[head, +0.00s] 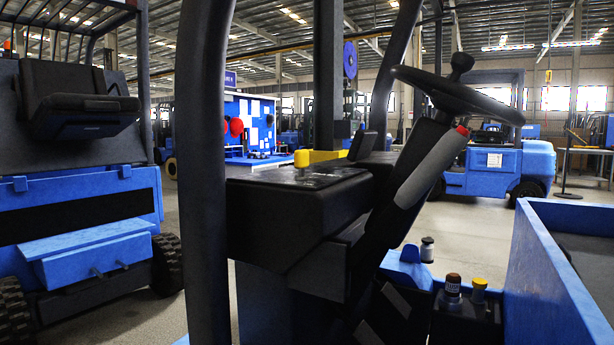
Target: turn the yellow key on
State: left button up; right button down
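The yellow key (320,157) stands on top of the black dash box (290,205) of the forklift in front of me, left of the steering wheel. It looks like a flat yellow bar with a thicker rounded left end above a short pale stem. Whether it is turned on or off I cannot tell. Nothing touches it in this view. Neither of my grippers is in view.
A black steering wheel (458,97) and a lever with a grey grip (432,168) stand right of the dash. A thick black post (203,200) rises at the left. Small bottles (453,290) stand low at the right, beside a blue side panel (545,265).

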aim_at(301, 156)
jog(key=k+z, duration=0.2)
jog(key=z, duration=0.15)
jog(key=k+j+z, duration=0.1)
jog(key=z, duration=0.3)
jog(key=k, duration=0.1)
